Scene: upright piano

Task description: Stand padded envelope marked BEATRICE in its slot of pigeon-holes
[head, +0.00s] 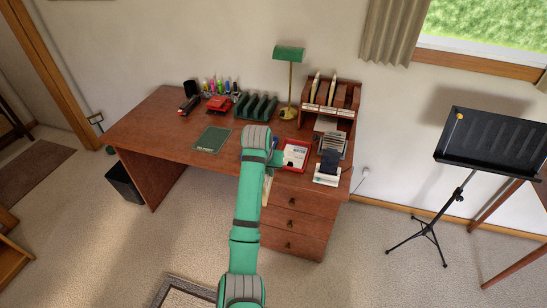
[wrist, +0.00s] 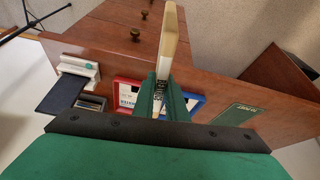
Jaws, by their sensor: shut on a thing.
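My gripper (wrist: 164,82) is shut on the padded envelope (wrist: 169,38), a cream slab seen nearly edge-on in the wrist view. Dark lettering shows on it between the green fingers, too small to read. In the head view a pale sliver of the envelope (head: 268,186) shows beside my arm, in front of the desk edge; my arm hides most of the gripper. The wooden pigeon-holes (head: 354,99) stand at the desk's back right corner, with pale labels along the front. Two cream envelopes (head: 317,88) stand upright in slots there; the labels are unreadable.
On the desk (head: 150,127) are a green-shaded lamp (head: 289,54), a green rack (head: 256,106), a red tray (head: 297,155) with papers, and a white-and-dark device (head: 328,168) at the right. A music stand (head: 490,140) is farther right. Open carpet lies in front.

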